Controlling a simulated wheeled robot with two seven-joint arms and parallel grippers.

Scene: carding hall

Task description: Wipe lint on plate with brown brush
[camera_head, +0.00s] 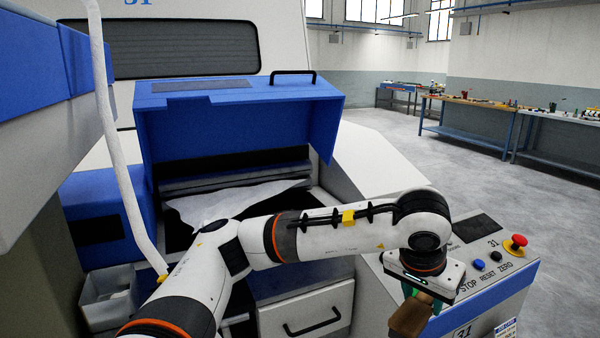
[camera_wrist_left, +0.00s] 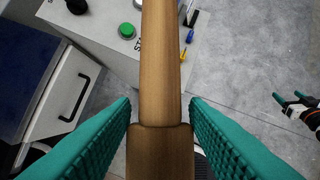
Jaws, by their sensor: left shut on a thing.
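My left gripper (camera_head: 424,296) is shut on the brown brush (camera_head: 408,316), beside the machine's control panel. In the left wrist view the brush (camera_wrist_left: 160,70) is a long wooden piece with a wider block, lying between the teal fingers (camera_wrist_left: 160,120); no bristles show. A white fibrous sheet (camera_head: 240,200) lies over a dark surface under the raised blue cover; my left arm hides part of it. I cannot make out a separate plate with lint. My right gripper (camera_wrist_left: 289,97) appears at the right edge of the left wrist view, its teal tips apart; the head view does not show it.
The blue cover (camera_head: 235,110) stands open above the machine. The control panel (camera_head: 465,262) carries a red stop button (camera_head: 515,243) and other buttons. A drawer (camera_head: 308,308) and a grey bin (camera_head: 108,297) are below. The floor at right is clear, with workbenches (camera_head: 470,103) behind.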

